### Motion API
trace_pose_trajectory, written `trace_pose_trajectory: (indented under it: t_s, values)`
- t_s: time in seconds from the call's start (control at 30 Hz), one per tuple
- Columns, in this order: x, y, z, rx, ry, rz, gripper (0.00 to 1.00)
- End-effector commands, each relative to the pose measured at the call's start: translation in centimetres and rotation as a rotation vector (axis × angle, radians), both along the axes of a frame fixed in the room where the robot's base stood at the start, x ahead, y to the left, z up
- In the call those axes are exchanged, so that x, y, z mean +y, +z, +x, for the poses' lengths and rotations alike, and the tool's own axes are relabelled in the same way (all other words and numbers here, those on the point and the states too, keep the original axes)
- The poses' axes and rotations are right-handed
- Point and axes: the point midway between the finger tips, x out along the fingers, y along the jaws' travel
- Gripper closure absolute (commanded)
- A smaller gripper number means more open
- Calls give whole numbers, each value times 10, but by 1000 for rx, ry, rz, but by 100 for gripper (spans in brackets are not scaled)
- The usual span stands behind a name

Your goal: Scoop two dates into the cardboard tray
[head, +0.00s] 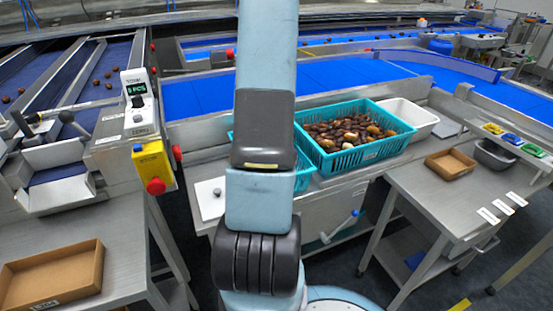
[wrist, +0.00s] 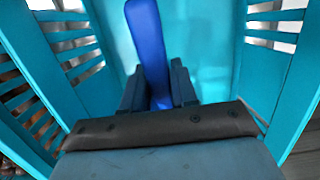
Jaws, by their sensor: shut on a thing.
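My gripper (wrist: 158,92) is shut on a long blue tool (wrist: 147,35), which appears to be the scoop's handle; its far end is not clear. The gripper is down between the walls of a teal crate (wrist: 272,60), with bare teal behind it and no dates visible there. In the head view my arm hides the gripper and most of that crate (head: 305,180). Brown dates (head: 345,132) fill a second teal crate (head: 372,152) just to the right. One cardboard tray (head: 50,292) is empty on the left bench; another (head: 450,164) is on the right bench.
A white crate (head: 420,118) and a grey bin (head: 495,155) stand to the right. A counter display (head: 137,90) and a yellow box with a red button (head: 153,168) rise near the left bench. Blue belts (head: 440,85) run behind.

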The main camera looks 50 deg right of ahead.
Motion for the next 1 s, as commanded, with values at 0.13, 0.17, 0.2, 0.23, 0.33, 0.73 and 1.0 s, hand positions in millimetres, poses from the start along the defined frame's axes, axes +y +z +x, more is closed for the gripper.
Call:
trace_pose_trajectory:
  t_s: [0.13, 0.17, 0.2, 0.23, 0.33, 0.73, 1.0]
  values:
    - [-1, -8, 2, -47, -1, -26, 100]
    - [-2, -9, 2, -56, 0, -31, 100]
    - [-1, -11, 0, -79, -2, -43, 100]
    - [0, -12, -1, -97, -4, -53, 100]
    - [1, -15, -3, -157, -3, -86, 100]
    - [2, -23, -6, -314, -2, -174, 100]
    - [3, -24, -5, -337, 0, -187, 100]
